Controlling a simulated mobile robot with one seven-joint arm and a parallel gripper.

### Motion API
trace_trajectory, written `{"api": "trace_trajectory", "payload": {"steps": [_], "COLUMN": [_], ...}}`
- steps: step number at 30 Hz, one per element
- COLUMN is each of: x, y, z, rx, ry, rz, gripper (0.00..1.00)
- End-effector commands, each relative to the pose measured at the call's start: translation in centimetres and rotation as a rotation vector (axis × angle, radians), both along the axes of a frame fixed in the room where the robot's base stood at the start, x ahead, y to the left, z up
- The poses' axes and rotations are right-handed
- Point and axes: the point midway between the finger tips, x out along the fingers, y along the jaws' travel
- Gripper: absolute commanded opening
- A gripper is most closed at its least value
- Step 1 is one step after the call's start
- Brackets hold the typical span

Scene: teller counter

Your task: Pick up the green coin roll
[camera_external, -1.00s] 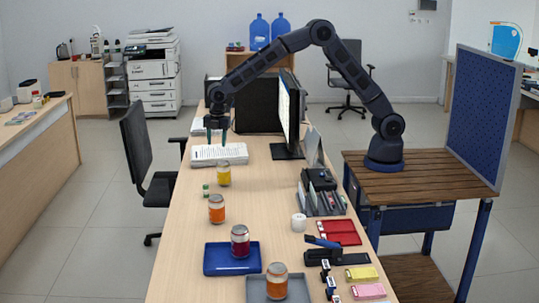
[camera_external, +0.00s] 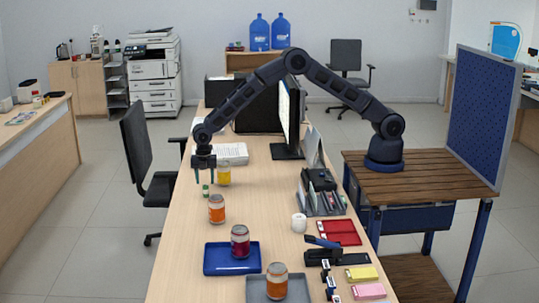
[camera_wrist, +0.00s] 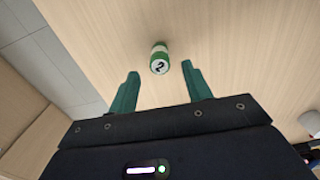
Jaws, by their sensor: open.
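The green coin roll (camera_external: 205,190) is a small green and white cylinder standing on the counter (camera_external: 185,245), near its left edge. In the wrist view the green coin roll (camera_wrist: 160,59) shows its pale round top with a dark mark, beyond the fingertips and between their lines. My gripper (camera_external: 204,180) is over the roll in the external view, pointing down. In the wrist view my gripper (camera_wrist: 160,70) has its two green fingers wide apart with nothing between them. The fingers do not appear to touch the roll.
A yellow jar (camera_external: 224,175) stands close right of the roll, and an orange jar (camera_external: 216,209) stands nearer the camera. A blue tray (camera_external: 220,268) holds a dark red jar (camera_external: 240,241). A monitor (camera_external: 289,120) stands at the back.

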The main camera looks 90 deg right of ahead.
Motion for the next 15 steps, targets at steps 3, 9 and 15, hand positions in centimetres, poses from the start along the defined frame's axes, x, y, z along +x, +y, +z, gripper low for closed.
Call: {"api": "trace_trajectory", "payload": {"steps": [3,9,15], "x": [0.0,-0.1,-0.1], "y": [0.0,-0.1,-0.3], "z": [-0.9,-2.3,-5.1], "rx": [0.0,-0.001,-0.001], "ry": [0.0,0.001,0.001], "rz": [0.0,0.0,0.0], "gripper": [0.49,0.49,0.49]}}
